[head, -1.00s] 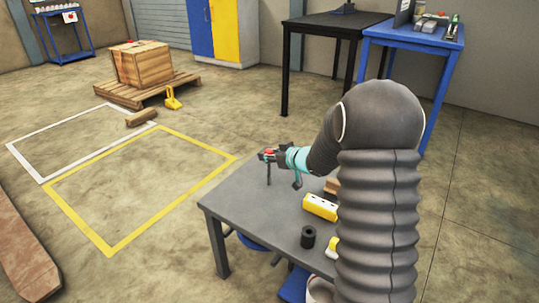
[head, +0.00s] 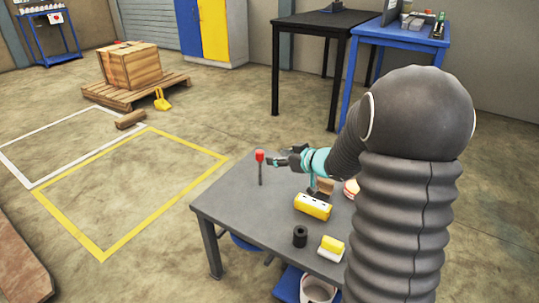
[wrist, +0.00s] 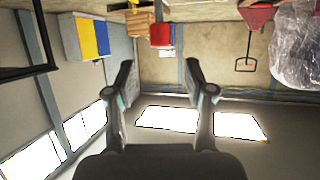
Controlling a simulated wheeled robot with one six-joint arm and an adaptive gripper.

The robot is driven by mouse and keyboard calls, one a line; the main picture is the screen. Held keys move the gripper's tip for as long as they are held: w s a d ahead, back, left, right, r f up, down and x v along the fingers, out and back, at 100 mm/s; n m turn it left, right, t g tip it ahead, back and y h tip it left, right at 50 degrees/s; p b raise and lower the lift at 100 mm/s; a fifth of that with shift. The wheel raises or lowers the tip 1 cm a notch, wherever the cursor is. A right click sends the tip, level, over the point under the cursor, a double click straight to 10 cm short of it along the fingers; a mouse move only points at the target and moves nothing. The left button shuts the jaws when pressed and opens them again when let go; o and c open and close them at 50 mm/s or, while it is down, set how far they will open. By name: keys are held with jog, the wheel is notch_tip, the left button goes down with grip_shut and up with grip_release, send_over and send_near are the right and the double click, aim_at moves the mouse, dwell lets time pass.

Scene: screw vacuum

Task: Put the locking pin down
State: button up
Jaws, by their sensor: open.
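The locking pin (head: 260,167) has a red head and a thin dark shaft. In the head view it stands upright, its foot appearing to rest on the grey table near the far left part. My gripper (head: 283,160) is open and empty, just right of the red head and apart from it. In the wrist view the red head (wrist: 160,35) shows beyond the gap between the open fingers (wrist: 159,75). The pin's shaft is hard to make out there.
On the grey table (head: 232,205) are a yellow block with holes (head: 313,206), a black cylinder (head: 300,236) and a yellow-and-white piece (head: 331,248). A brown block (head: 324,187) lies under my arm. The table's left part is clear.

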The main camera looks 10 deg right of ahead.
jog(key=s+d+r+m+h, duration=0.5)
jog(key=s+r+h, duration=0.4)
jog(key=s+r, duration=0.15)
jog(key=s+a+f+g+y, duration=0.1)
jog(key=s+a+g, duration=0.2)
jog(key=s, duration=0.9)
jog(key=s+a+f+m+g+y, duration=0.1)
jog(key=s+a+g, duration=0.2)
jog(key=s, duration=1)
jog(key=a, duration=0.3)
jog(key=shift+a+f, duration=0.2)
jog(key=shift+f, duration=0.2)
jog(key=shift+s, duration=0.1)
